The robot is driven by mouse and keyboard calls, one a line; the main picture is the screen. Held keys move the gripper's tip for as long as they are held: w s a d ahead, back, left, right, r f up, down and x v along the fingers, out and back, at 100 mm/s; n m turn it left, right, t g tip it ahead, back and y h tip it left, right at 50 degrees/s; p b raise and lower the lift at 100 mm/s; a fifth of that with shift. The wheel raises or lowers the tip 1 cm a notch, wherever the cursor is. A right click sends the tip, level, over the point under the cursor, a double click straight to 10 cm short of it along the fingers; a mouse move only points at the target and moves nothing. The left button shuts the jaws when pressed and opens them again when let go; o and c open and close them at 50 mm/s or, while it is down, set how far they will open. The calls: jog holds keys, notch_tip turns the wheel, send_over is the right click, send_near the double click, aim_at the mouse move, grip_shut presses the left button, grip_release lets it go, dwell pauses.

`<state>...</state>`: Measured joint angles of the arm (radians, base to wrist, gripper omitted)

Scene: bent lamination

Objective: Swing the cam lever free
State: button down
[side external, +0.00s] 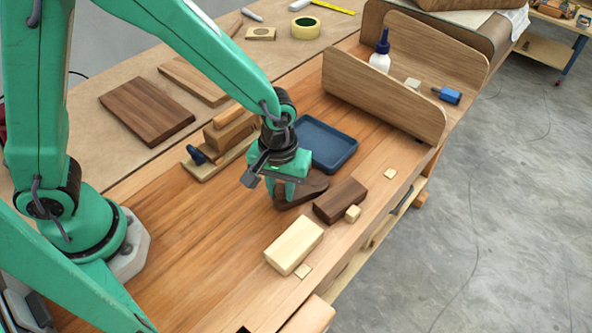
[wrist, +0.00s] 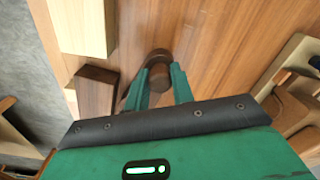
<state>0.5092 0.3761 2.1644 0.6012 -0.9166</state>
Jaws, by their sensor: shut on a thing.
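A dark brown wooden piece with a rounded end, which I take for the cam lever (side external: 312,184), lies low on the bench under my gripper (side external: 290,190) in the side view. In the wrist view the cam lever (wrist: 158,55) shows its round end just beyond the fingertips, with a short round part between them. My gripper (wrist: 160,78) points down and its two green fingers are closed on this piece. The fingers and wrist hide part of the lever in the side view, so how it is seated cannot be told.
A dark brown block (side external: 340,200) sits close to the right of my gripper, with a pale block (side external: 293,246) nearer the front. A blue tray (side external: 327,144) stands behind. A wooden fixture (side external: 228,135) is at the left. Bare bench lies at the front left.

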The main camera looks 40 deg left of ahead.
jog(key=shift+d, duration=0.1)
jog(key=shift+s+d+n, duration=0.1)
jog(key=shift+d+n, duration=0.65)
jog(key=shift+n, duration=0.4)
jog(key=shift+s+d+n, duration=0.1)
jog(key=shift+d+n, duration=0.6)
jog(key=shift+n, duration=0.45)
jog(key=c, duration=1.2)
grip_release()
jog(key=shift+r, duration=3.95)
